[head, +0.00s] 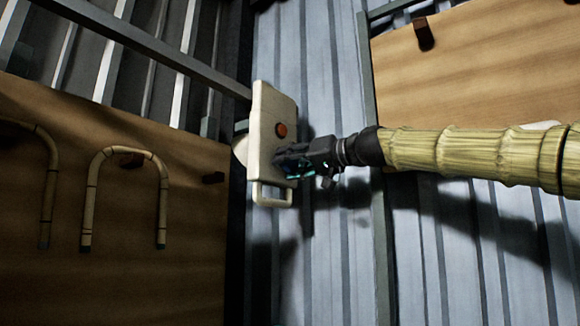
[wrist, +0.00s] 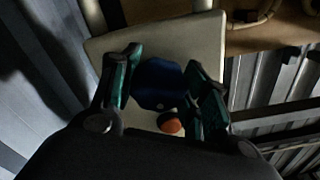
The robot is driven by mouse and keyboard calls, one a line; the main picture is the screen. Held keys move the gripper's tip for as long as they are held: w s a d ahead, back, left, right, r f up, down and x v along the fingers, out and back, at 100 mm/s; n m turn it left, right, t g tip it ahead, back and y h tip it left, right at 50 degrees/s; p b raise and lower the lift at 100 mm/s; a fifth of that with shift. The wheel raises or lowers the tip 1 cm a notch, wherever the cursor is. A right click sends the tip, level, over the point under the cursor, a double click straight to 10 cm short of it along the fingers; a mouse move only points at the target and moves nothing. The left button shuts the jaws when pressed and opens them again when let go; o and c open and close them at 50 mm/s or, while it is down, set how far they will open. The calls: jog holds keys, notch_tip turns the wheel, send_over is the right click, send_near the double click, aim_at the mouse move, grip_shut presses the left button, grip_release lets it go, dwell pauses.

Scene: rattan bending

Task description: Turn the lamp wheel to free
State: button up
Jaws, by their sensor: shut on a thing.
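The lamp wheel (wrist: 160,84) is a dark blue knob on the face of a cream panel (wrist: 208,45). In the wrist view my gripper (wrist: 162,90) has one teal-edged finger on each side of the wheel and is shut on it. In the head view my gripper (head: 290,162) meets the right face of the panel (head: 268,105), and the wheel is hidden behind the fingers. A round orange-red button (head: 282,130) sits above my gripper there; it also shows just below the wheel in the wrist view (wrist: 170,123). The wheel's marked setting cannot be read.
A wooden board (head: 120,240) with bent rattan hoops (head: 126,155) is at left. Another wooden board (head: 490,75) is at upper right. A metal rail (head: 145,45) runs to the panel. Corrugated wall lies behind.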

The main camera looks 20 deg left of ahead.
jog(key=shift+f+n, duration=0.15)
jog(key=shift+n, duration=0.35)
jog(key=o, duration=1)
jog(key=shift+w, duration=0.1)
jog(key=shift+d, duration=0.1)
jog(key=shift+d, duration=0.25)
jog(key=v, duration=1.1)
jog(key=shift+s+d, duration=0.15)
jog(key=shift+s, duration=0.05)
